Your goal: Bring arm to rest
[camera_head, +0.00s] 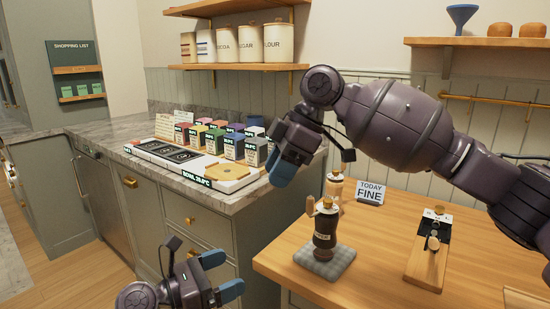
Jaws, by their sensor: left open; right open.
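My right arm comes in from the right and reaches across the upper middle of the view. Its gripper (280,168) has blue fingertips, points downward, and is open and empty in front of the counter's right end. My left gripper (221,275) is low in the view, in front of the grey-green cabinet drawers. Its blue fingertips are apart with nothing between them. Both grippers appear clear of the furniture. Most of my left arm is out of frame.
A wooden table (385,240) at the right bears a dark grinder-like jar (325,228) on a grey mat (314,268), a sign (371,192) and a wooden board (427,266). The marble counter (108,137) holds coloured boxes (234,146) and a labelled tray (205,181). Shelves hang behind.

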